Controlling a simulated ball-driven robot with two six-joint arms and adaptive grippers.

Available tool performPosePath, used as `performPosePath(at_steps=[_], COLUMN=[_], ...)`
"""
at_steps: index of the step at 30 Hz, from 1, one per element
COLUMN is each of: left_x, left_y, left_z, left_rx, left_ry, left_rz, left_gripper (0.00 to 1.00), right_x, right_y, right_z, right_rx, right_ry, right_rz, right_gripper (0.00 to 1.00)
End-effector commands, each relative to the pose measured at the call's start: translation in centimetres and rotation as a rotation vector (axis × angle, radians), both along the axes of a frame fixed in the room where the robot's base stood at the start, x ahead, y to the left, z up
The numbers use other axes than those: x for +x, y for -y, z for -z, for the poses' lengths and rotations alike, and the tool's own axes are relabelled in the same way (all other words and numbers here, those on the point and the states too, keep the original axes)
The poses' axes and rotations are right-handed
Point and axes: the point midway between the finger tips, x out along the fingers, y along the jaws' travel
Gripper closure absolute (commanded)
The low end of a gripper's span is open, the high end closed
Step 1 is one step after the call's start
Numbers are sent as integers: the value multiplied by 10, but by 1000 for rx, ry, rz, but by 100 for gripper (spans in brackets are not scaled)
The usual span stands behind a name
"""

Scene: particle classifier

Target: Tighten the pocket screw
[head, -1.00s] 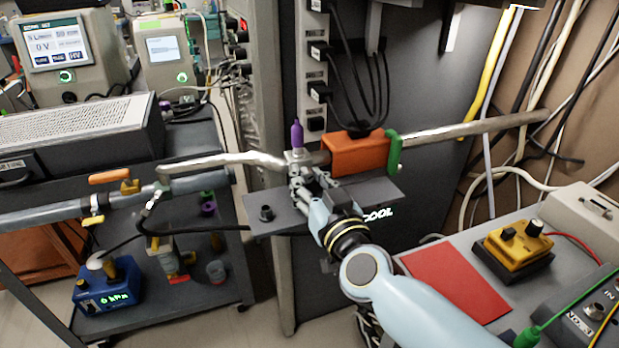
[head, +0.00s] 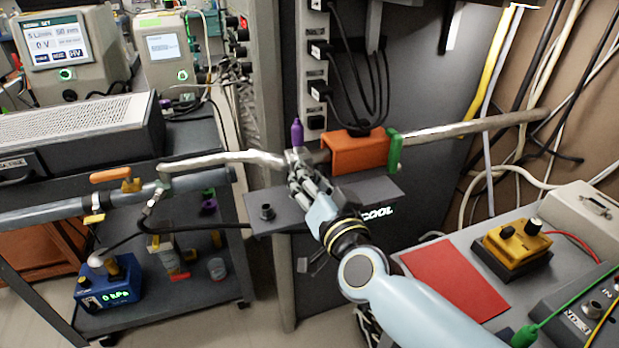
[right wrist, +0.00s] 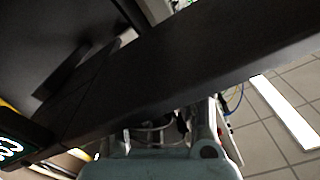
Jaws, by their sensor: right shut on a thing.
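My right gripper (head: 297,162) is at the metal pipe joint in the middle of the head view, just below an upright purple piece (head: 297,132). It is shut on a small part there that I take to be the pocket screw; the fingers hide it. The bent silver tube (head: 225,160) meets the joint from the left. An orange block (head: 358,154) and a green collar (head: 394,152) sit on the pipe to the right. The right wrist view shows a dark shelf edge (right wrist: 190,60) across it, not the fingertips. My left gripper is out of view.
A dark shelf (head: 372,200) lies under the joint, with a small black knob (head: 267,211) at its left. A cart (head: 190,300) with a blue gauge box (head: 108,285) stands left. A bench with a red mat (head: 455,282) and a yellow box (head: 512,245) is at right.

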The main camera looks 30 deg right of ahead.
Motion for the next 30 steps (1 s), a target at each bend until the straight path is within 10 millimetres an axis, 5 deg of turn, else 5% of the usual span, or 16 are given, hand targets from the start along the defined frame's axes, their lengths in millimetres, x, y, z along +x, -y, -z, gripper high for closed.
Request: performPosePath(at_steps=[7, 8, 13, 23, 30], left_x=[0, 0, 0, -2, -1], left_y=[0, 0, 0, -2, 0], left_z=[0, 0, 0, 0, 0], left_rx=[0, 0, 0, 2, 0], left_ry=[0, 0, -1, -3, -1], left_rz=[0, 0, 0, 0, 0], left_gripper=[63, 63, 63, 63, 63], right_x=[0, 0, 0, -6, -51], right_y=[0, 0, 0, -1, -11], right_z=[1, 1, 1, 1, 2], right_rx=[0, -1, -1, -1, -1], right_ry=[-2, -2, -1, -2, -4], right_rz=[-1, -1, 0, 0, 1], right_gripper=[100, 74, 53, 53, 53])
